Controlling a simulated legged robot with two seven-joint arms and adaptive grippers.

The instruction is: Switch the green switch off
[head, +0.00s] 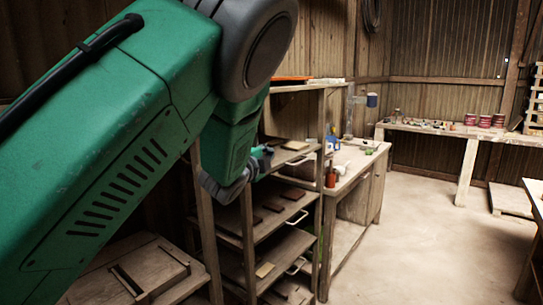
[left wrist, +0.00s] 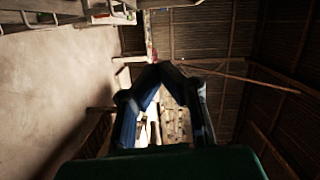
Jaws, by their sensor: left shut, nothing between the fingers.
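I cannot make out the green switch for certain in either view. A small green object (head: 369,151) lies on the workbench, too small to identify. My left arm fills the left of the head view, and my left gripper (head: 264,156) is partly hidden behind it, in front of the wooden shelves. In the left wrist view the fingers of my left gripper (left wrist: 161,68) meet at their tips, shut and empty. My right gripper is in neither view.
Wooden shelves (head: 247,222) with brown tiles stand close by my left arm. A workbench (head: 350,163) with bottles is beyond them. A far table (head: 455,130) holds red cans (head: 484,121). The floor (head: 420,230) at right is clear.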

